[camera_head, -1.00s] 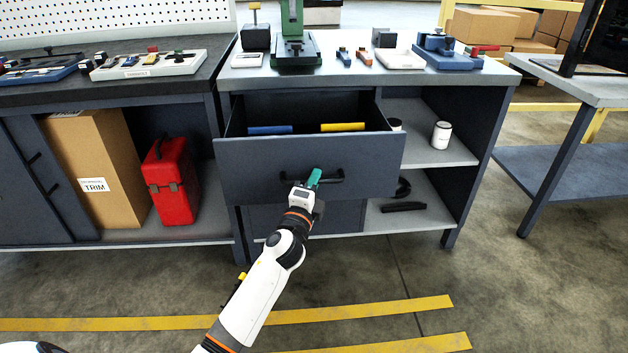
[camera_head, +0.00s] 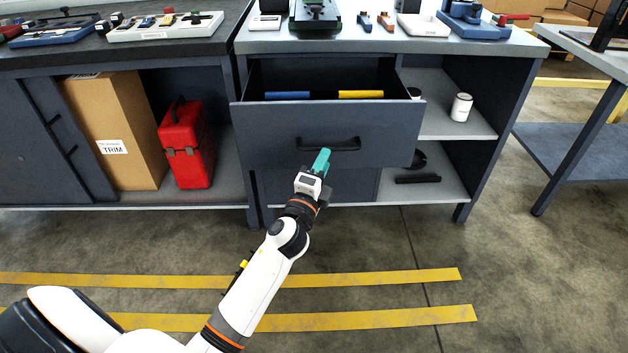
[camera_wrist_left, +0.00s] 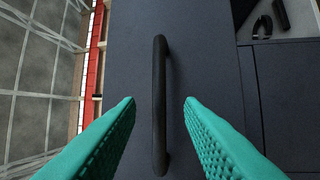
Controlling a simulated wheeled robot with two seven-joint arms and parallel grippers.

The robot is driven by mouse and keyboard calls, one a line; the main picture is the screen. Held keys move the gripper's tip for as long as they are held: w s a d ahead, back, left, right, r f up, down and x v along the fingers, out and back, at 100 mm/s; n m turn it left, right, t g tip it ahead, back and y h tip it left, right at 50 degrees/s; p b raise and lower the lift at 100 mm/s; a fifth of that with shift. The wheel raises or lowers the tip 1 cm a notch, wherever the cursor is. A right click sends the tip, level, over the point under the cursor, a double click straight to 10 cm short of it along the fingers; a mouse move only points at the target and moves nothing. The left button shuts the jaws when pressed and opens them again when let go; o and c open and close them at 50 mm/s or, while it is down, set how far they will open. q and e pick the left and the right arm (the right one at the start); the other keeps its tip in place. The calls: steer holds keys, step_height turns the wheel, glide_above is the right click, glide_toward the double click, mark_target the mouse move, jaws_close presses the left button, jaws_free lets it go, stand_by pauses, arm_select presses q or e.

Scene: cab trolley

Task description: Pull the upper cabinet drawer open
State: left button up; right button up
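The upper cabinet drawer (camera_head: 270,134) is pulled out, with a blue item (camera_head: 287,96) and a yellow item (camera_head: 361,94) inside. Its black bar handle (camera_head: 328,144) is on the front panel. My left gripper (camera_head: 321,161) is just in front of and below the handle in the head view. In the left wrist view its teal fingers (camera_wrist_left: 160,110) are spread apart, one on each side of the handle (camera_wrist_left: 160,85), with gaps to both. The fingers hold nothing. My right gripper is not in view.
The worktop (camera_head: 380,40) above carries several tools. An open shelf with a white can (camera_head: 461,107) is right of the drawer. A red toolbox (camera_head: 187,145) and a cardboard box (camera_head: 115,130) stand in the left cabinet. Floor in front is clear.

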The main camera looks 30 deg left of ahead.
arm_select(q)
steer(key=a+v, duration=0.1)
steer(key=v, duration=0.5)
steer(key=shift+s+d, duration=0.3)
steer(key=shift+d, duration=0.2)
steer(key=shift+f, duration=0.1)
